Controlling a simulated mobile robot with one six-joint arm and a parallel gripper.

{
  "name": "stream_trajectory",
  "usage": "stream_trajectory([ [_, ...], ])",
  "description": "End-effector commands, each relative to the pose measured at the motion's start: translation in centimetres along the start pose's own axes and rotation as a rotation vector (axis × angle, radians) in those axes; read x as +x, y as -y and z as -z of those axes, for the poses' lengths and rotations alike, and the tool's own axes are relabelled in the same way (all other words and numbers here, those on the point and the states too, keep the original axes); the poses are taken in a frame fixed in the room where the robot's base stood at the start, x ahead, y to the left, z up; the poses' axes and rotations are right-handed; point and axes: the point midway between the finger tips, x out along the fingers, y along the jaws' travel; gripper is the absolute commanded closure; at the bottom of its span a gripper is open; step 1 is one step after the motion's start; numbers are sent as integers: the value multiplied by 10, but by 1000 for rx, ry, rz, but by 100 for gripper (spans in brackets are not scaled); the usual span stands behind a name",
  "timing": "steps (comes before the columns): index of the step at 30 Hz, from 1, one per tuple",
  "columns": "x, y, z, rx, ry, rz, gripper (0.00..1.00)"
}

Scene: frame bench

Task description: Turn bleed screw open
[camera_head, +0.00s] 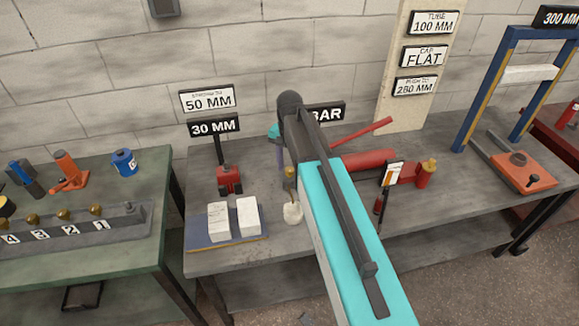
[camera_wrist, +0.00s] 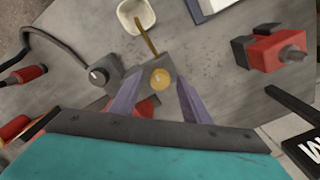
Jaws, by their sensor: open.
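A round brass screw head (camera_wrist: 160,78), which looks like the bleed screw, sits on a grey block (camera_wrist: 172,67) in the wrist view. My gripper (camera_wrist: 161,87) is open, with one purple finger on each side of the screw head; I cannot tell whether they touch it. A thin brass spout (camera_wrist: 147,36) runs from the block toward a small white cup (camera_wrist: 124,15). In the head view, the cup (camera_head: 292,213) stands below brass fittings (camera_head: 290,173). My arm hides much of the block and gripper (camera_head: 279,153) there.
A dark knob (camera_wrist: 98,76) with a hose is left of the screw in the wrist view. In the head view, a red cylinder (camera_head: 368,160) lies right of my arm. A red clamp-like block (camera_head: 229,180) and white blocks (camera_head: 219,221) stand left. Bare bench lies in front.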

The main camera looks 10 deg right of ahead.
Motion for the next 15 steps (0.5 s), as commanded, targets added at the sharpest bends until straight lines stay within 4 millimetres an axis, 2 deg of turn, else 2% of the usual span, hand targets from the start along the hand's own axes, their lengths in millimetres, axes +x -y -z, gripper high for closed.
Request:
stream_trajectory([
  [1,0,0,0,0,0,0,59],
  [8,0,0,0,-1,0,0,97],
  [15,0,0,0,-11,0,-1,98],
])
